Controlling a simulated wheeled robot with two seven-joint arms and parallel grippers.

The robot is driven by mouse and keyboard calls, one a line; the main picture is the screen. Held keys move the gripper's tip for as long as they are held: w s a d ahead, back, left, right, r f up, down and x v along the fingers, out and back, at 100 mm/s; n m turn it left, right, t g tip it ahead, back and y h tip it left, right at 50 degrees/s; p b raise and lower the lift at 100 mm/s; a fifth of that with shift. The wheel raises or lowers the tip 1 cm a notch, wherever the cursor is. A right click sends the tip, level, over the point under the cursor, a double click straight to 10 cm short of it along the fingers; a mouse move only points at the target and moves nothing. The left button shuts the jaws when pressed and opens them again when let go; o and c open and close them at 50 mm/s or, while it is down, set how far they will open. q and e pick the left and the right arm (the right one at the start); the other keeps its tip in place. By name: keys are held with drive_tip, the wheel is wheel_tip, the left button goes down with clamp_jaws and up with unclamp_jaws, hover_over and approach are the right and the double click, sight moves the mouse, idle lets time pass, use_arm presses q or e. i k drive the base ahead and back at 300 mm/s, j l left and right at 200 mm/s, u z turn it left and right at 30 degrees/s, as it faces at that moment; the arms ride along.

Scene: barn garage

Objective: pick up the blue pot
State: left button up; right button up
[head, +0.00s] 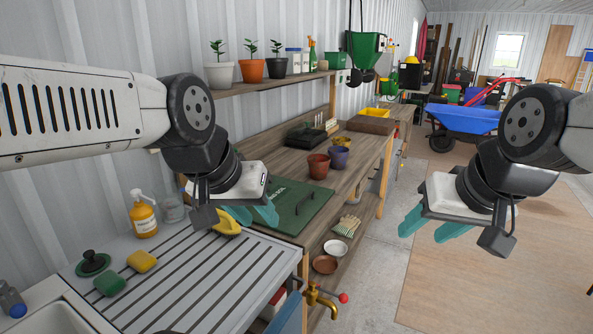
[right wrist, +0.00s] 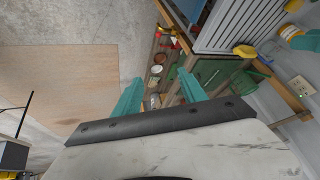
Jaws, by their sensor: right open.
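The blue pot (head: 339,157) stands upright on the wooden workbench (head: 372,151), just behind and right of a red-brown pot (head: 318,166). My left gripper (head: 254,214) hangs over the near end of the bench by the green mat, left of and nearer than the pot; its fingers look apart and hold nothing. My right gripper (head: 432,224) is open and empty over the floor, right of the bench and away from the pot. Its spread teal fingers also show in the right wrist view (right wrist: 160,95). I cannot make out the blue pot in that view.
A green mat (head: 290,208) with a dark tool lies on the bench, with a black tray (head: 305,136) behind. A yellow scoop-like item (head: 227,225) is below my left gripper. A brass tap (head: 318,298) sticks out in front. Floor right of the bench is clear up to a blue wheelbarrow (head: 463,118).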

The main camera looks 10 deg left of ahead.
sight(339, 154)
drive_tip(key=u, duration=2.45)
drive_tip(key=k+l+z, duration=0.2)
drive_tip(key=k+l, duration=0.45)
drive_tip(key=k+l+z, duration=0.1)
drive_tip(key=l+z, duration=0.25)
drive_tip(key=l, duration=0.65)
drive_tip(key=l+z, duration=0.35)
drive_tip(key=l, duration=0.7)
drive_tip(key=i+l+z, duration=0.25)
drive_tip(key=i+l, duration=0.15)
drive_tip(key=i+l+z, duration=0.25)
drive_tip(key=i+j+z, duration=0.1)
drive_tip(key=i, duration=0.35)
drive_tip(key=i+j+z, duration=0.1)
drive_tip(key=i, duration=0.35)
drive_tip(key=j, duration=0.1)
